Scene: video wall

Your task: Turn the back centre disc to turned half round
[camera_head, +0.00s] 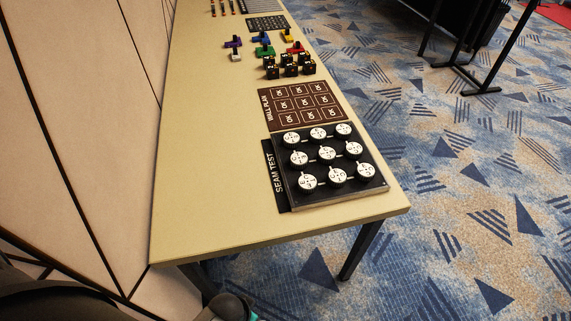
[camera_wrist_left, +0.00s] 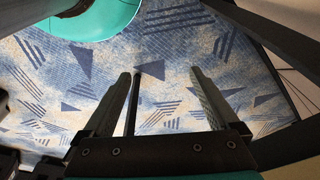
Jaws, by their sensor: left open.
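A black board (camera_head: 379,187) labelled SEAM TEST lies near the table's right end. It bears several white round discs with dark marks, in three rows of three. The back centre disc (camera_head: 318,133) is in the middle of the row farthest from me; its exact turn is too small to read. My left gripper (camera_wrist_left: 162,85) is open and empty in the left wrist view, with patterned carpet behind its fingers. Its fingers are not seen in the head view, where part of my arm shows at the bottom left. My right gripper is in neither view.
A brown WALL PLAN card (camera_head: 297,117) lies behind the board. Behind it are several black blocks (camera_head: 289,69), coloured pieces (camera_head: 263,46) and a dark panel (camera_head: 268,23). The table (camera_head: 205,170) is bare on the left and in front. A panelled wall (camera_head: 70,120) stands left.

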